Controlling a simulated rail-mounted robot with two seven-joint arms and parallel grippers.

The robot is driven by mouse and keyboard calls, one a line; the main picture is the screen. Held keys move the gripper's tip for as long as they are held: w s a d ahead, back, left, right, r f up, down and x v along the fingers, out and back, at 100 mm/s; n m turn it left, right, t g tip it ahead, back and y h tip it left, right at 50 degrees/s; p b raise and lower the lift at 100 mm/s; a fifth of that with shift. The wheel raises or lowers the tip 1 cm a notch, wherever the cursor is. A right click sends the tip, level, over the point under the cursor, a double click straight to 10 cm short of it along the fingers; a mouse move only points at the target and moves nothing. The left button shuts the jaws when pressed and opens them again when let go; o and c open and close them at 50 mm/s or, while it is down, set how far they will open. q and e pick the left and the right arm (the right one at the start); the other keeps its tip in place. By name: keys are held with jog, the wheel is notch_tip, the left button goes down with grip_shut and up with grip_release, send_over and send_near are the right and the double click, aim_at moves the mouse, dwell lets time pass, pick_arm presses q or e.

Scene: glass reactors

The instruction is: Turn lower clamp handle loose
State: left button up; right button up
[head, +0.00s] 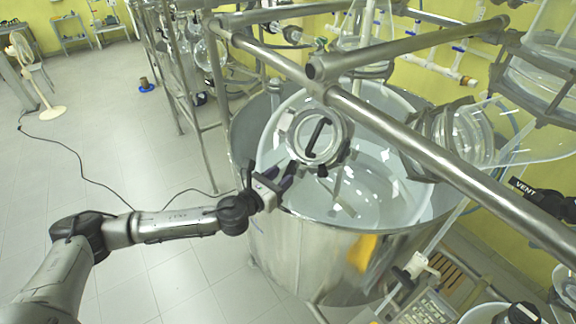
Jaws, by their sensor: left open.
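A round metal-rimmed glass port (320,137) with a black bar handle (314,134) across it sits above the near part of the big steel vessel. A small dark piece (322,170) shows at the port's lower edge; I cannot tell for sure whether it is the lower clamp handle. My left gripper (284,176) comes in from the left and is open, its dark fingers just below and left of the port, close to the vessel rim. Nothing shows between the fingers. I cannot tell whether they touch the port. My right gripper is not in view.
The large steel vessel (275,245) holds a glass reactor bowl. A thick steel rail (440,172) crosses diagonally above it, close to the port. A glass flange (485,132) stands at the right. A white fan (24,65) stands far left. The tiled floor at left is mostly clear.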

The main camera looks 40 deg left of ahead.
aim_at(285, 174)
pick_arm(q)
jog(key=shift+w+p, duration=0.4)
jog(key=shift+w, duration=1.3)
jog(key=shift+c, duration=0.3)
jog(key=c, duration=0.6)
jog(key=shift+c, duration=0.2)
